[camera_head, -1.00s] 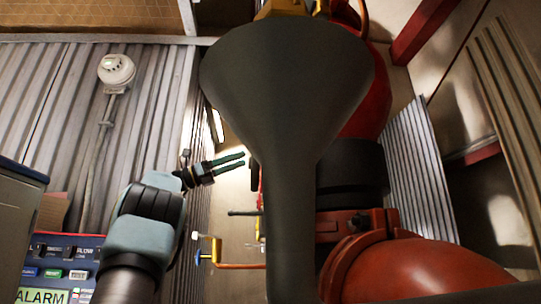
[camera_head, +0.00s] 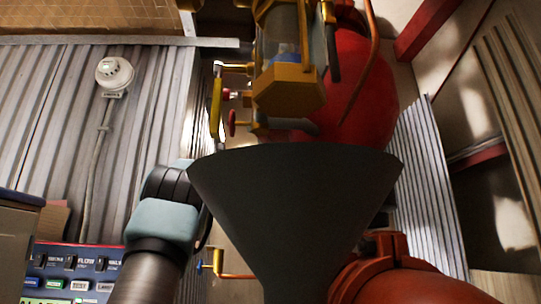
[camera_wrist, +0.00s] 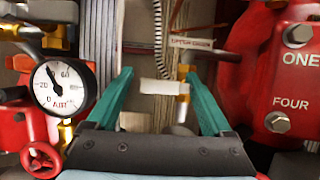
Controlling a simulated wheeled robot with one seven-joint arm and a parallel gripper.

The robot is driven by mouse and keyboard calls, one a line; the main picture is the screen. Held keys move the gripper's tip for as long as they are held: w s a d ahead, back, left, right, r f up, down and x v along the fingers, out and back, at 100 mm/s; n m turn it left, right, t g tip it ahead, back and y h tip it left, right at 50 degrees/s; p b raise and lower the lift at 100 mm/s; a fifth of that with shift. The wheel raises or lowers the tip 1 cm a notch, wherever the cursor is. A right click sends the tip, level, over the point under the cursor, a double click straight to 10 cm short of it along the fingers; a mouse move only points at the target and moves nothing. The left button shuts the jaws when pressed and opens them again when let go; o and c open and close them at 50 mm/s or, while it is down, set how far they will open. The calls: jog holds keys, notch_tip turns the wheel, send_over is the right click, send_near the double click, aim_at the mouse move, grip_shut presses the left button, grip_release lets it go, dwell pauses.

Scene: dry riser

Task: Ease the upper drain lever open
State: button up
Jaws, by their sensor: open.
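In the wrist view, my gripper (camera_wrist: 158,75) is open, its two green fingers apart and pointing forward. A small white bar (camera_wrist: 160,87), perhaps the lever's grip, shows between the fingers. It meets a brass fitting (camera_wrist: 183,90) near the right fingertip. I cannot tell whether the fingers are level with the bar or short of it. A tag (camera_wrist: 192,42) above the fitting seems to read "upper drain". In the head view, the gripper is hidden behind a dark funnel shape.
An air gauge (camera_wrist: 64,88) and red handwheel (camera_wrist: 41,159) stand left of the fingers; a red valve body (camera_wrist: 284,80) stands close on the right. In the head view, the dark funnel (camera_head: 295,205) blocks the middle. A yellow lever (camera_head: 216,105) shows above it.

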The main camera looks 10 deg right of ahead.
grip_shut()
jog(key=f+n+t+b, duration=0.1)
jog(key=n+b, duration=0.1)
jog(key=b, duration=0.1)
jog(key=shift+f, duration=0.1)
jog(key=n+t, duration=0.1)
jog(key=n+b, duration=0.1)
jog(key=n, duration=0.1)
jog(key=shift+s+f+t+b, duration=0.1)
jog(key=shift+f+t+b, duration=0.1)
jog(key=shift+t+b, duration=0.15)
jog(key=shift+n+t+y, duration=0.3)
jog(key=shift+n+t, duration=0.15)
jog(key=shift+n, duration=0.35)
grip_release()
